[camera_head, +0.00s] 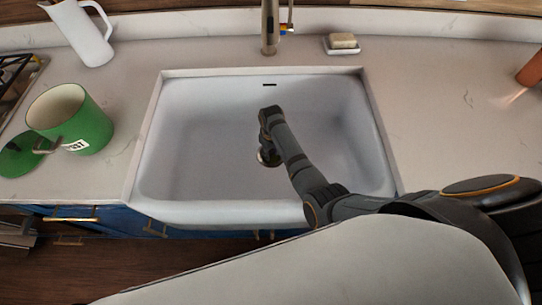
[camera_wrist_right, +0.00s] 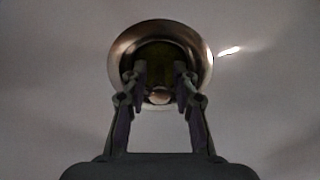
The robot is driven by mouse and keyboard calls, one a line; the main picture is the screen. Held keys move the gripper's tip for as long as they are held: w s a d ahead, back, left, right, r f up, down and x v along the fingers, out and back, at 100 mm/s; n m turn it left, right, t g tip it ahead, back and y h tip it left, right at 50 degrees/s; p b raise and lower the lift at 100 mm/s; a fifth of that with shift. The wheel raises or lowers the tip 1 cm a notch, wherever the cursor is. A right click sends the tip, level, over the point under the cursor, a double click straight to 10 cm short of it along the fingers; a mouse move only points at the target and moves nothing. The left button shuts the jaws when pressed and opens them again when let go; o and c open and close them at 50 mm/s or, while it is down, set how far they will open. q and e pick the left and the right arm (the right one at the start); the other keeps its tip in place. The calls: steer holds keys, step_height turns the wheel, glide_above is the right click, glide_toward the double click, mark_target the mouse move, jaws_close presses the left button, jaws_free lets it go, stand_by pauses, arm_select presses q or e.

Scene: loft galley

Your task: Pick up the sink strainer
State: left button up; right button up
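The sink strainer (camera_wrist_right: 200,52) is a round metal piece with a shiny rim, a dark centre and a small knob. In the head view the strainer (camera_head: 268,159) lies at the bottom of the white sink, partly hidden by my right arm. My right gripper (camera_wrist_right: 159,78) points down at it in the wrist view. Its two fingers are apart, over the dark centre, one on each side of the knob. I cannot tell whether they touch it. My left gripper is not in view.
The sink (camera_head: 190,130) has raised walls around my right arm. A faucet (camera_head: 269,28) stands behind it, with a soap dish (camera_head: 341,50) to its right. A green pot (camera_head: 90,125), its lid (camera_head: 18,158) and a white pitcher (camera_head: 82,35) are on the left counter.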

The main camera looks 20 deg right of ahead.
steer(key=shift+f, duration=0.25)
jaws_close()
steer(key=shift+r, duration=0.15)
